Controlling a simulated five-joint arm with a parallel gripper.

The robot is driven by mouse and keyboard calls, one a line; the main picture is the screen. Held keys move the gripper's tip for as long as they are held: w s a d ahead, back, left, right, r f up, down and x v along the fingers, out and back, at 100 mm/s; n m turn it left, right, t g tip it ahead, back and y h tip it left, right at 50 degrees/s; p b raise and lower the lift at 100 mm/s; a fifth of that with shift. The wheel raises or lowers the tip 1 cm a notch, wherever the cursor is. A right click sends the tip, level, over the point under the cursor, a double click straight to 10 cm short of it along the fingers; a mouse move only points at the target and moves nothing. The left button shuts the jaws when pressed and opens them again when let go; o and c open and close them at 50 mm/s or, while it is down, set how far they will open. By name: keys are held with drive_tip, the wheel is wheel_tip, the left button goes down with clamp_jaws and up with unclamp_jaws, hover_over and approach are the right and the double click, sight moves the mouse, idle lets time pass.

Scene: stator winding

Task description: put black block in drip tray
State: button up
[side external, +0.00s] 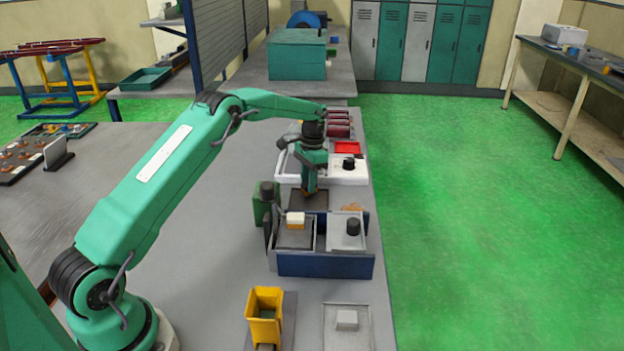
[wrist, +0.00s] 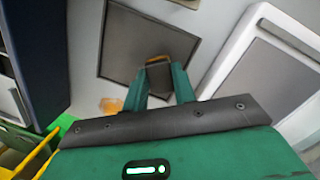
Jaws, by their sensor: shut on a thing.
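My gripper (side external: 310,191) points down over a dark square tray (side external: 322,202), which may be the drip tray. In the wrist view my gripper (wrist: 158,88) is shut on a small black block (wrist: 158,74) with a brownish edge. In the side view the block is mostly hidden by the fingers.
A blue divided bin (side external: 325,265) stands in front, holding a cream block (side external: 295,220) and a black cylinder (side external: 353,227). Behind is a white tray (side external: 350,176). A green box (side external: 262,210) stands left. An orange piece (side external: 351,207) lies right. A yellow bin (side external: 265,315) is nearer.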

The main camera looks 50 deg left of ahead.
drive_tip(key=shift+f, duration=0.55)
idle(0.4)
drive_tip(key=o, duration=1.2)
drive_tip(key=shift+r, duration=0.1)
drive_tip(key=shift+r, duration=3.35)
drive_tip(key=shift+r, duration=0.1)
